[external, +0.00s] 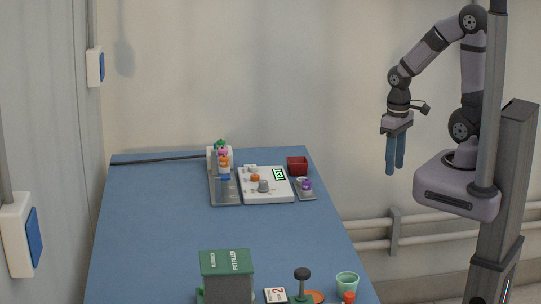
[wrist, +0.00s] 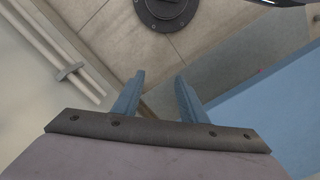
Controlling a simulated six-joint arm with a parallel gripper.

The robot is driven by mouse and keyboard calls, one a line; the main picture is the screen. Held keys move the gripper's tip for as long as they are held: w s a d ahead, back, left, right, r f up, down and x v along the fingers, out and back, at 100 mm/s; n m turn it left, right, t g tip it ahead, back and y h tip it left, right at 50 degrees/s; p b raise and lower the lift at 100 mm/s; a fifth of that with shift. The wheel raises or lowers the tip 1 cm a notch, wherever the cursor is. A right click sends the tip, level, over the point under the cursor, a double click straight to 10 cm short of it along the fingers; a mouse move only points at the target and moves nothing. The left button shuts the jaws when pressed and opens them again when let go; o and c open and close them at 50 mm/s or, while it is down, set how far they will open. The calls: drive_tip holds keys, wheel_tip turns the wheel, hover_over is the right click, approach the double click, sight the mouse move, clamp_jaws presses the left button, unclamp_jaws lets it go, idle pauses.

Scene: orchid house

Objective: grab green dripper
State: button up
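The small green item (external: 219,143), which looks like the green dripper, is at the back of a row of coloured-topped pieces near the far end of the blue table. Purple, orange and blue pieces stand in front of it and partly hide its lower part. My gripper (external: 395,170) hangs fingers-down in the air, right of the table and well apart from the row. In the wrist view my gripper (wrist: 158,85) has its two blue fingers apart with nothing between them. The green item is not in the wrist view.
The row stands on a grey tray (external: 227,195) on the blue table (external: 170,245). Beside it are a white device (external: 250,194) with a green display and a red box (external: 297,164). A green dispenser (external: 227,275) and a green cup (external: 347,284) stand at the front. The table's middle is clear.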

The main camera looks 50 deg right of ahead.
drive_tip(key=c, duration=0.4)
drive_tip(key=shift+o, duration=0.2)
